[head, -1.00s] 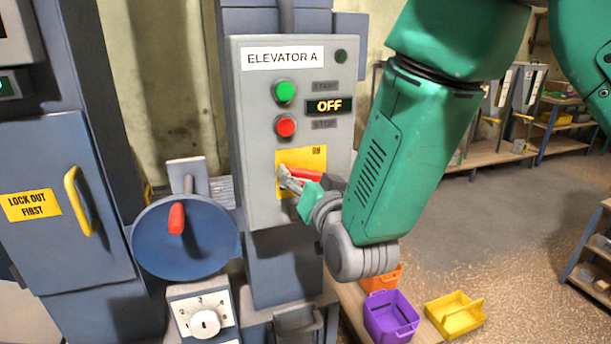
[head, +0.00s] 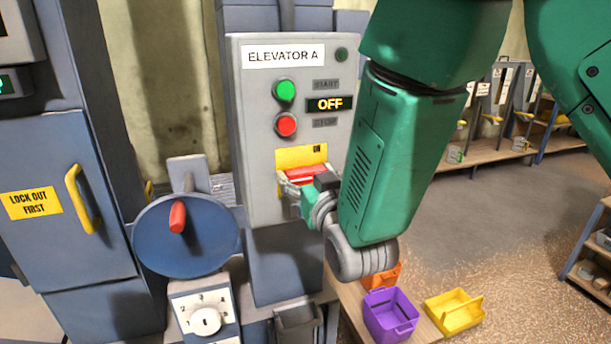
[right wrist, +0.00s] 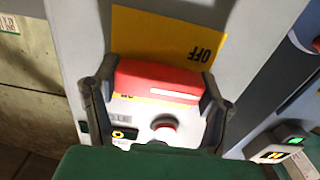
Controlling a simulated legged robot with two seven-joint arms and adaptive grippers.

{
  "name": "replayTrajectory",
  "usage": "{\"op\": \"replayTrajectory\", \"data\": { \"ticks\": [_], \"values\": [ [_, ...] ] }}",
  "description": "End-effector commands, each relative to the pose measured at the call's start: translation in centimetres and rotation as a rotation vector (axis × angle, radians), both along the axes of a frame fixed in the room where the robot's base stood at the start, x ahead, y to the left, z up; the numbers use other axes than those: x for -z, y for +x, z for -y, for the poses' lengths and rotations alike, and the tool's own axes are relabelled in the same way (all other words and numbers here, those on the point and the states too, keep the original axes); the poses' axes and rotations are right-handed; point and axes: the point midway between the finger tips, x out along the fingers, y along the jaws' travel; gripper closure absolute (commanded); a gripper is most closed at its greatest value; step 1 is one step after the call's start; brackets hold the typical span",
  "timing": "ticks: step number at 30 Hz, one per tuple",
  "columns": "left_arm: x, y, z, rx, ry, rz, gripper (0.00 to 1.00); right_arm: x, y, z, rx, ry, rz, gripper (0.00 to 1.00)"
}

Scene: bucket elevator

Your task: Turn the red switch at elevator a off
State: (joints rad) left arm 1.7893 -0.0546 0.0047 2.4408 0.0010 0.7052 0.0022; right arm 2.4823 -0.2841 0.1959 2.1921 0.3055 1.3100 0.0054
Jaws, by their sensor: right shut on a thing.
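The red switch handle (head: 306,173) sits on a yellow plate (head: 300,155) low on the grey Elevator A panel (head: 262,180). My right gripper (head: 308,184) is shut on this handle. In the right wrist view, the red handle (right wrist: 157,80) lies crosswise between the two dark fingers of the gripper (right wrist: 155,95). The word OFF shows upside down on the yellow plate (right wrist: 165,35) in that view. In the head view, the gripper hides the lower part of the plate. My left gripper is not in view.
The panel has a green start button (head: 285,90), a red stop button (head: 286,125) and a lit display (head: 331,104) reading OFF. A blue disc (head: 155,245) with a red handle stands left. Purple (head: 390,318) and yellow (head: 455,312) bins sit below right.

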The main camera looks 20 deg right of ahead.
Motion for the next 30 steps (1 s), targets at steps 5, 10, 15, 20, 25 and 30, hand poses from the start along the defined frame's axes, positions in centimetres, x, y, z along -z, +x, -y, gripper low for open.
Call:
{"op": "replayTrajectory", "data": {
  "ticks": [5,10,15,20,25,30],
  "values": [
    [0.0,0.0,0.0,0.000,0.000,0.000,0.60,0.7,-0.2,-0.1,-0.004,-0.004,-0.017,0.23],
    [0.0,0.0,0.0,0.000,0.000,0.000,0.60,0.4,-0.2,-0.1,-0.003,-0.001,-0.010,0.14],
    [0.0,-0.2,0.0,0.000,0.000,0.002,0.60,0.2,-0.5,-0.1,-0.002,-0.001,-0.006,0.14],
    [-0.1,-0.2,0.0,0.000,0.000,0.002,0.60,0.3,-2.4,0.0,-0.003,-0.002,-0.009,0.14],
    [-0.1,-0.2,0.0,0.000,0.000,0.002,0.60,0.4,-5.3,0.0,-0.004,-0.004,-0.012,0.14],
    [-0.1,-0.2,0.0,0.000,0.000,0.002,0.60,0.5,-7.0,0.1,-0.003,-0.002,-0.012,0.14]
  ]
}}
